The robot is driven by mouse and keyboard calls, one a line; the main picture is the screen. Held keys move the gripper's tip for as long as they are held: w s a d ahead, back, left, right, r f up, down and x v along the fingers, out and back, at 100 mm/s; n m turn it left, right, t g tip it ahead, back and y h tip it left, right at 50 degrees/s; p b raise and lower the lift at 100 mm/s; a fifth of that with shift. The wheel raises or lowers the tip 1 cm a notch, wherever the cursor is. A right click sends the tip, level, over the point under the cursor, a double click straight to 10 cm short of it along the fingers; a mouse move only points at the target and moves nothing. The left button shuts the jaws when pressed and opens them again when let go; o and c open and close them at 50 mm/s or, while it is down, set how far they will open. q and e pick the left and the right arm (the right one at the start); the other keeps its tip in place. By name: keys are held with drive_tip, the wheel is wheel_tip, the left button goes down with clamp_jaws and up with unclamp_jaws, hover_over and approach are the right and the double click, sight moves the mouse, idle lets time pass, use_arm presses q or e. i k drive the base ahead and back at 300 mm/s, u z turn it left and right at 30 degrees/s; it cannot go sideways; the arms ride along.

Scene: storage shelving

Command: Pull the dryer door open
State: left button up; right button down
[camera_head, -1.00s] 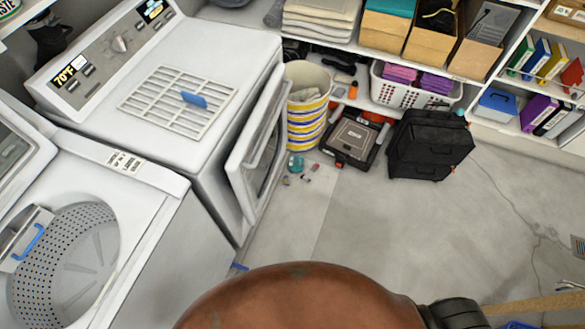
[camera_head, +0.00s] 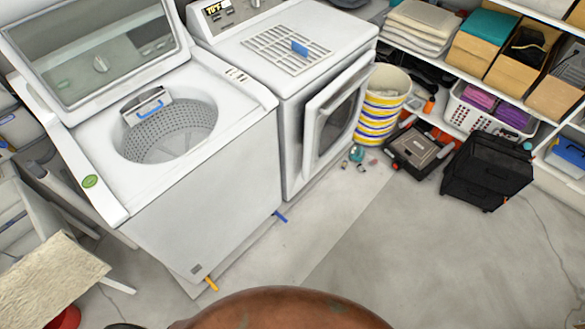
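The white dryer (camera_head: 291,95) stands in the upper middle, to the right of the washer. Its front door (camera_head: 336,110) faces right and stands slightly ajar, its edge apart from the dryer's front. The door has a dark window and a pale handle near its left side. A vent grille with a blue piece lies on the dryer's top. Neither of my grippers shows in this view, and no hand touches the door.
A white top-load washer (camera_head: 222,172) with its lid up stands left of the dryer. A striped bin (camera_head: 381,110) stands close to the door's far side. A black-and-grey case (camera_head: 418,148) and black bag (camera_head: 486,170) sit farther right. Open floor (camera_head: 420,250) fills the lower right.

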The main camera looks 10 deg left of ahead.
sight(332, 115)
drive_tip(key=u, duration=0.75)
drive_tip(key=i, duration=0.75)
drive_tip(key=u, duration=0.45)
